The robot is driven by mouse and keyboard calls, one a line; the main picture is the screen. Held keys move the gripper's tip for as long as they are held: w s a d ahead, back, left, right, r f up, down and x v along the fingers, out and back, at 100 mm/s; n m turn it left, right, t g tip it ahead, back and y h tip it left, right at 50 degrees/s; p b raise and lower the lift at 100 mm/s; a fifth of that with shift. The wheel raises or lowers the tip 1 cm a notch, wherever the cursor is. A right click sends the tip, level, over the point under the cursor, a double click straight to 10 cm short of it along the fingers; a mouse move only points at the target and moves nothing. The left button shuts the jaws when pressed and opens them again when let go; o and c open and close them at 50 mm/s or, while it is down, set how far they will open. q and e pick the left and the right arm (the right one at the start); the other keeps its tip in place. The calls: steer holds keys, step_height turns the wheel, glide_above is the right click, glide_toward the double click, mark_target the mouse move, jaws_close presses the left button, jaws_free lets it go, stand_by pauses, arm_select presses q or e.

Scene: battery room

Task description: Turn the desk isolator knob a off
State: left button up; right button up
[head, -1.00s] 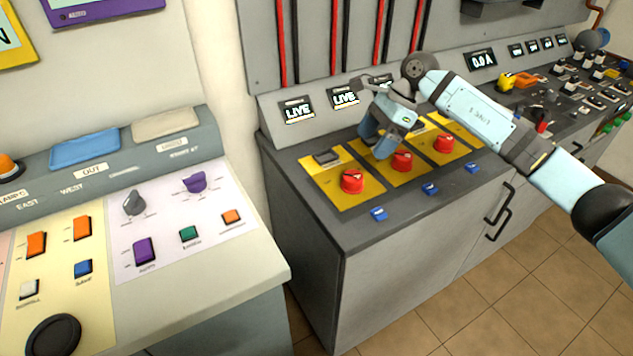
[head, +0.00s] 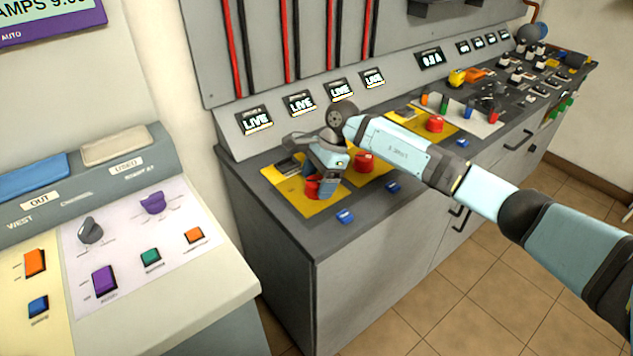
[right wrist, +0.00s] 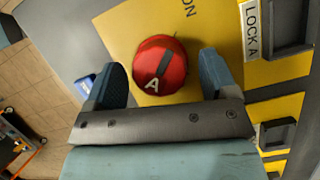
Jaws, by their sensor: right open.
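The desk isolator knob a is a red round knob on a yellow plate (head: 329,206) at the left end of the grey desk. In the right wrist view knob a (right wrist: 160,66) shows a white letter A and a dark bar across its top. My right gripper (head: 314,190) is over it in the head view, hiding part of it. In the right wrist view my right gripper (right wrist: 165,80) is open, with one finger on each side of the knob and gaps visible. Contact cannot be told. My left gripper is not in view.
Two more red knobs stand to the right, one near my gripper (head: 364,162) and one farther (head: 435,124). Displays reading LIVE (head: 256,121) line the back panel. A blue tag (head: 345,216) sits at the desk's front edge. A separate console (head: 190,285) stands at the left.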

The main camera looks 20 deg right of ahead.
steer(key=shift+a+f, duration=0.1)
steer(key=shift+f, duration=0.25)
steer(key=c, duration=0.9)
